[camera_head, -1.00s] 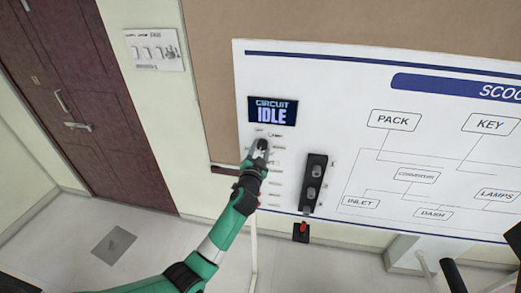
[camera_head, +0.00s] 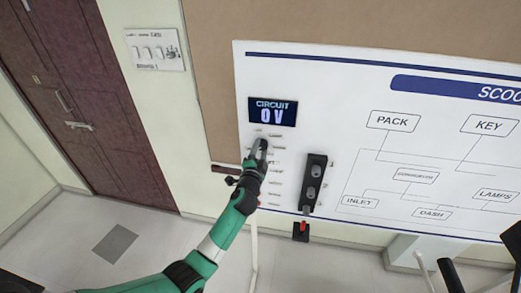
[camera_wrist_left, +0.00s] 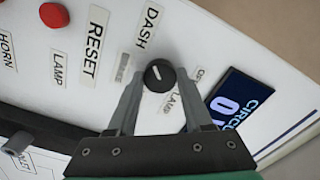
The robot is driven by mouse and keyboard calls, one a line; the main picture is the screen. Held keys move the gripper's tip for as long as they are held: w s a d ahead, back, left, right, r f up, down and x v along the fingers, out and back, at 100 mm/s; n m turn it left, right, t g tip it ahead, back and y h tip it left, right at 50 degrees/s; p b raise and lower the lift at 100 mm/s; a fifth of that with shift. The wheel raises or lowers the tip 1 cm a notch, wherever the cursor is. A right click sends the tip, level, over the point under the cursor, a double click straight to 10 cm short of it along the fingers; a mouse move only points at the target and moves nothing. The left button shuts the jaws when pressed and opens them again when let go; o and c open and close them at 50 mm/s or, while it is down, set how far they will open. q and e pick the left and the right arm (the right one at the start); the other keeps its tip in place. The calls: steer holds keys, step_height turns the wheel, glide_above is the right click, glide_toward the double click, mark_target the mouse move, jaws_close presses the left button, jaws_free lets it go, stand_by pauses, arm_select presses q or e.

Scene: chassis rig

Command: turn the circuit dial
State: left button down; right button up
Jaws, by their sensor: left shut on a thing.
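The circuit dial (camera_wrist_left: 159,75) is a small black knob with a white pointer line on the white panel, between printed labels in the left wrist view. My left gripper (camera_wrist_left: 160,85) is shut on it, one finger on each side. In the head view my left gripper (camera_head: 258,150) covers the dial below the circuit display (camera_head: 272,112). That display reads "CIRCUIT 0 V" and also shows in part in the left wrist view (camera_wrist_left: 238,102).
A black switch block (camera_head: 313,184) stands right of my left gripper, with a red-tipped part (camera_head: 303,229) below it. A red button (camera_wrist_left: 54,15) shows in the left wrist view. The wiring diagram board (camera_head: 440,145) extends right. A door (camera_head: 90,110) is at the left.

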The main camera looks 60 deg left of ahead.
arm_select(q)
steer(key=shift+c, duration=1.5)
jaws_free()
steer(key=v, duration=1.1)
steer(key=shift+s+d, duration=0.25)
